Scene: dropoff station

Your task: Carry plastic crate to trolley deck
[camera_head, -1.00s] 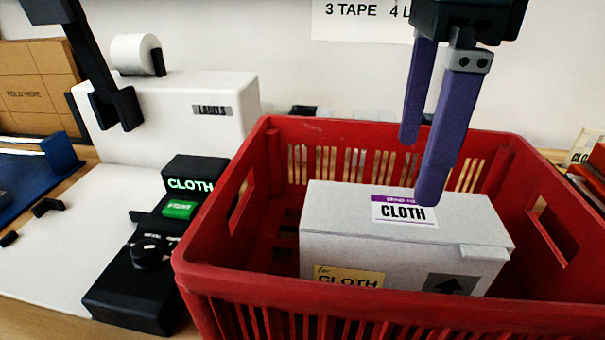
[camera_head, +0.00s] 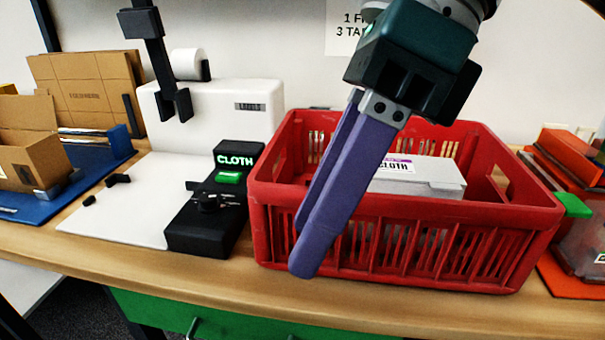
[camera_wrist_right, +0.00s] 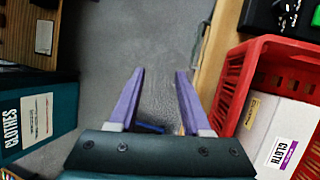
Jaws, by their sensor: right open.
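The red plastic crate (camera_head: 500,211) stands upright on the wooden bench, with a light grey box (camera_head: 440,178) labelled CLOTH inside it. My right gripper (camera_head: 303,247) is open and empty. In the head view its purple fingers hang in front of the crate's near wall and hide part of it. In the right wrist view the fingers (camera_wrist_right: 160,73) are spread over grey floor, with the crate (camera_wrist_right: 236,82) and its box (camera_wrist_right: 284,117) to their right. I see nothing between them. My left gripper is not in view. I cannot make out the trolley deck.
A black CLOTH device (camera_head: 207,205) and a white label machine (camera_head: 215,120) stand left of the crate. Cardboard boxes (camera_head: 85,85) are further left. Orange and clear items (camera_head: 580,225) crowd the right side. A teal CLOTHES bin (camera_wrist_right: 40,115) shows in the right wrist view.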

